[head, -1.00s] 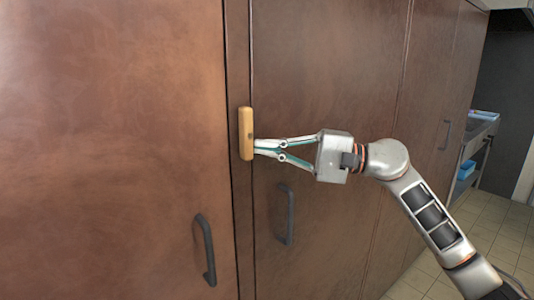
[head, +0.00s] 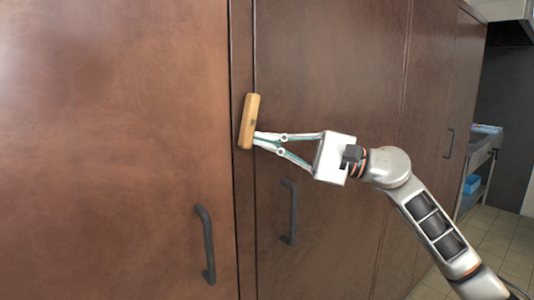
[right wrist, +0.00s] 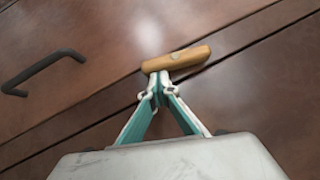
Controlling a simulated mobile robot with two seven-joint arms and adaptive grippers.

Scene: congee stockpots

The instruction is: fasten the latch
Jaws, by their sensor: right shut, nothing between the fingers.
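The latch is a small wooden bar (head: 249,120) on the strip between two brown cabinet doors. In the head view it stands nearly upright, its top leaning a little to the right. It also shows in the right wrist view (right wrist: 178,59), just beyond the fingertips. My right gripper (head: 256,139) is shut with nothing between its fingers. Its fingertips are at the lower right side of the bar and appear to touch it; in the right wrist view the fingertips (right wrist: 159,76) meet the bar's left part. My left gripper is not in view.
The left door (head: 110,150) has a dark handle (head: 205,245), and the right door (head: 330,75) has another dark handle (head: 289,213). More cabinet doors run to the right. A metal counter (head: 478,165) stands at the far right, beside tiled floor.

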